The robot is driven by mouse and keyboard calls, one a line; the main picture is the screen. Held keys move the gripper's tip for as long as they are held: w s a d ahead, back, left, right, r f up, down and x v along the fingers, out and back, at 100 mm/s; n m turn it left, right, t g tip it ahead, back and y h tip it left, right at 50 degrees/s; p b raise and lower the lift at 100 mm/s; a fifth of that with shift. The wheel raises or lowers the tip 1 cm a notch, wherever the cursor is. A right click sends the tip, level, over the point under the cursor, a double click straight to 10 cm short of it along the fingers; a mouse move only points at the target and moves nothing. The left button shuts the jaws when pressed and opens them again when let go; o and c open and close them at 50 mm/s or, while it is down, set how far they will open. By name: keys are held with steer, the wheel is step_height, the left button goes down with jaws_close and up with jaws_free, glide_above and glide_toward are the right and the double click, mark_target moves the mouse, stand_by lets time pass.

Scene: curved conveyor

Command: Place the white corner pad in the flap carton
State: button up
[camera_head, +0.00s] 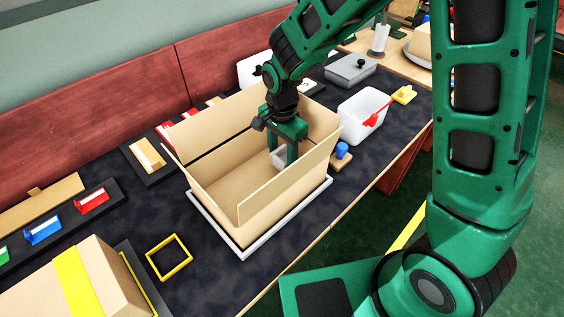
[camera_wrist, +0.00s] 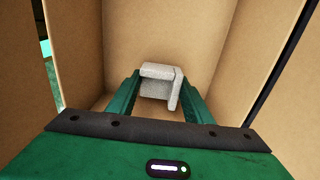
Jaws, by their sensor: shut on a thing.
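The flap carton (camera_head: 225,185) is an open tan cardboard box with its flaps raised. It stands on a light tray (camera_head: 243,253) on the dark table. My gripper (camera_head: 281,160) reaches down inside the carton near its right end. In the wrist view, my gripper (camera_wrist: 158,100) is shut on the white corner pad (camera_wrist: 158,71), a pale grey-white angled block between the two fingers. The pad (camera_head: 277,155) shows only in part in the head view. Carton walls surround it in the wrist view. I cannot tell whether the pad touches the carton floor.
A white bin with a red handle (camera_head: 363,113) and a blue knob on a wooden base (camera_head: 342,154) stand right of the carton. A yellow square frame (camera_head: 168,257) and a taped closed carton (camera_head: 85,280) lie to the left.

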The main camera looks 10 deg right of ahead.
mark_target(282, 163)
steer(key=shift+f, duration=1.45)
steer(key=o, duration=1.1)
steer(key=shift+f, duration=0.1)
step_height(282, 163, up, 12)
steer(key=shift+r, duration=0.15)
